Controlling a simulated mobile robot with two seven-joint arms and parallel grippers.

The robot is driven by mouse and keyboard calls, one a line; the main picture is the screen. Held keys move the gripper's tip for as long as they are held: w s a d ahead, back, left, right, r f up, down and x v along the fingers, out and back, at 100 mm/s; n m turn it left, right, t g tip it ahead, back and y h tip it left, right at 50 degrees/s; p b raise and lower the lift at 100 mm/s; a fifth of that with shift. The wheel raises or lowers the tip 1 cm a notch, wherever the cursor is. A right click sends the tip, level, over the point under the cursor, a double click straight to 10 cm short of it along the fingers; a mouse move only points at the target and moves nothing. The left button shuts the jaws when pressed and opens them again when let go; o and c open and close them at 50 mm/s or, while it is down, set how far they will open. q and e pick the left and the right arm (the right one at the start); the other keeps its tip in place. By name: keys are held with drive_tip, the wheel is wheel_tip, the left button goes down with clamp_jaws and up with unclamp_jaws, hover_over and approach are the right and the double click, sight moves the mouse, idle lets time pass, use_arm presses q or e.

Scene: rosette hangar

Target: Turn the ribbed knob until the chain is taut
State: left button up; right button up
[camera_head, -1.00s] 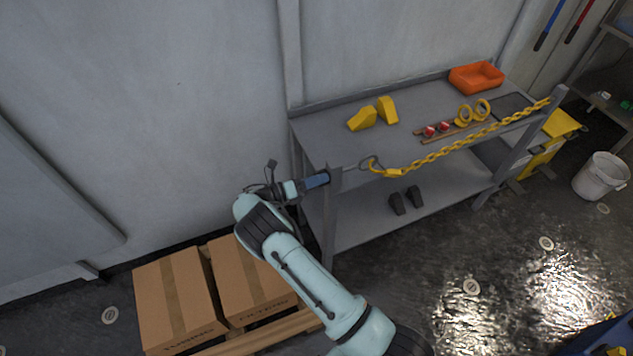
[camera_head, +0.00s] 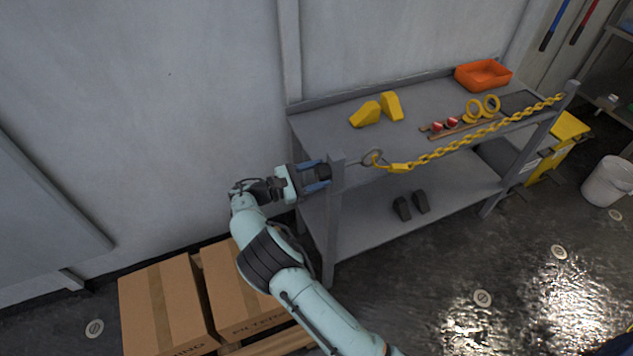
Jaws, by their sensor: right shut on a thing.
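The yellow chain (camera_head: 467,143) runs along the front of the grey workbench, from a hook and ring (camera_head: 374,158) beside the left front post to the right post (camera_head: 567,91). It hangs with a slight sag. The dark knob (camera_head: 324,173) is on the left side of the left front post, mostly hidden by my gripper, so its ribs cannot be made out. My right gripper (camera_head: 319,175) is shut on the knob, with blue finger pads above and below it. My left gripper is not in view.
The workbench (camera_head: 335,135) carries yellow wedges (camera_head: 376,109), an orange tray (camera_head: 483,75), yellow rings (camera_head: 483,108) and red-and-white items (camera_head: 445,124). Dark blocks (camera_head: 411,205) lie on its lower shelf. Cardboard boxes (camera_head: 165,305) stand below my arm. A white bucket (camera_head: 607,182) is at right.

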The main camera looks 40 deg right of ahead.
drive_tip(key=shift+m+b, duration=0.3)
drive_tip(key=shift+b, duration=0.05)
drive_tip(key=m+b, duration=0.4)
drive_tip(key=m, duration=0.1)
drive_tip(key=m+b, duration=0.3)
drive_tip(key=shift+f, duration=0.25)
drive_tip(key=m+b, duration=0.3)
drive_tip(key=m, duration=0.2)
drive_tip(key=shift+r, duration=0.15)
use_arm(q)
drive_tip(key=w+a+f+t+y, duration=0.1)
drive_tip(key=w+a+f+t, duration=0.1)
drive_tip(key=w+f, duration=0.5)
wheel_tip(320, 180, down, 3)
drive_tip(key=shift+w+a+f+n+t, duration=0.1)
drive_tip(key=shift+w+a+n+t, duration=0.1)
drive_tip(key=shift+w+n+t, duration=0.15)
use_arm(e)
drive_tip(key=shift+r+m, duration=0.15)
drive_tip(key=shift+m, duration=0.45)
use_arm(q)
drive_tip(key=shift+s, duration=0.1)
